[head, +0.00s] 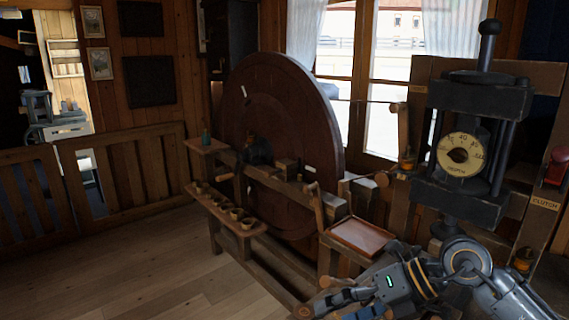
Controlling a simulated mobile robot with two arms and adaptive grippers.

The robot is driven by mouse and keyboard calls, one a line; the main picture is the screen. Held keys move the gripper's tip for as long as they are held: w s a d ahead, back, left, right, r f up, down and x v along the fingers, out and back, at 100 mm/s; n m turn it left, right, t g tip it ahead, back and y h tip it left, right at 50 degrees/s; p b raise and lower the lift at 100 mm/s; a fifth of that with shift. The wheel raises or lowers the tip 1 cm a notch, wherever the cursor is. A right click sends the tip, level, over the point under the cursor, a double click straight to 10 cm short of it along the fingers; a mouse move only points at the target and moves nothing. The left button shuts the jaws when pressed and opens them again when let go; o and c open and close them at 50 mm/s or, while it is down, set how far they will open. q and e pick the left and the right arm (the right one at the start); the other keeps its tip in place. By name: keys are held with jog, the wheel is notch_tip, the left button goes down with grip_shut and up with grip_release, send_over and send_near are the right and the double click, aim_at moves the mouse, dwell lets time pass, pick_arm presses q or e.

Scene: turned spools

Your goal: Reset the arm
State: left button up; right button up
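My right arm comes in from the lower right corner, with grey links and a small green light. Its gripper (335,300) is low in the picture, in front of the wooden frame of the big wheel. The fingers are dark, small and partly cut off by the bottom edge, so I cannot tell whether they are open or shut. I see nothing clearly held in it. My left gripper is not in view.
A large brown wheel (285,110) stands in a wooden frame. A shelf with several small cups (238,214) and a reddish tray (361,236) are at its front. A dark machine with a dial (462,155) stands at right. The wooden floor (150,270) is clear at lower left.

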jog(key=s+a+r+m+y, duration=0.1)
jog(key=s+a+r+y, duration=0.1)
jog(key=a+r+y, duration=0.45)
notch_tip(320, 180, up, 6)
jog(key=w+d+m+t+y, duration=0.2)
jog(key=m+t+y, duration=0.1)
jog(key=m+t, duration=0.8)
jog(key=w+d+f+m+t+h, duration=0.4)
jog(key=d+f+m+t+h, duration=0.55)
jog(key=m+h, duration=0.65)
jog(key=s+d+f+m+g+h, duration=0.35)
jog(key=d+f+m+g, duration=0.25)
jog(key=f, duration=0.4)
jog(key=s+f+m+g, duration=0.3)
jog(key=s+f+g, duration=1)
jog(key=s+f, duration=0.85)
notch_tip(320, 180, down, 26)
jog(key=s, duration=0.3)
jog(key=s+d+f+g, duration=0.2)
jog(key=s+f, duration=1.2)
jog(key=s, duration=0.2)
jog(key=shift+d+f, duration=0.2)
jog(key=shift+d, duration=0.2)
